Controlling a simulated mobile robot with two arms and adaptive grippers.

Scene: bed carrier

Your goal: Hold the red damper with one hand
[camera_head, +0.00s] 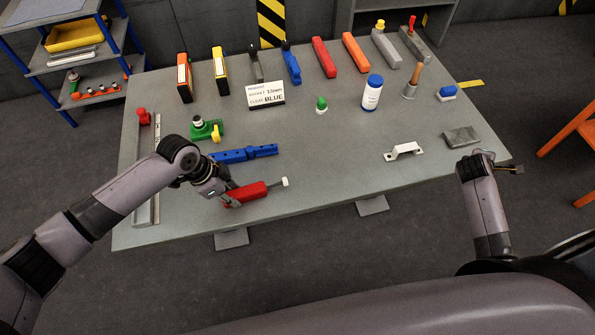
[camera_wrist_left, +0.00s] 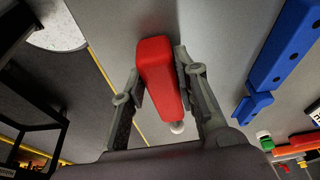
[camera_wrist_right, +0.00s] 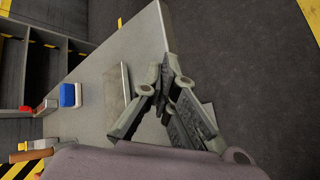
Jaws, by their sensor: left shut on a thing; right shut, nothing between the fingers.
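The red damper (camera_head: 247,193) is a red block with a thin rod and a pale round end. It is at the front left of the grey table (camera_head: 330,170). My left gripper (camera_head: 228,197) is shut on it. In the left wrist view, the fingers of my left gripper (camera_wrist_left: 160,90) lie on both sides of the red damper (camera_wrist_left: 157,65). I cannot tell if the damper touches the table. My right gripper (camera_head: 492,160) is at the table's right edge. In the right wrist view, my right gripper (camera_wrist_right: 163,85) has its fingertips together with nothing between them.
A blue rail (camera_head: 243,153) lies just behind the damper. A white bracket (camera_head: 404,150) and a grey plate (camera_head: 461,136) lie to the right. A white bottle (camera_head: 372,93) and a sign (camera_head: 266,95) stand farther back. The front middle of the table is clear.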

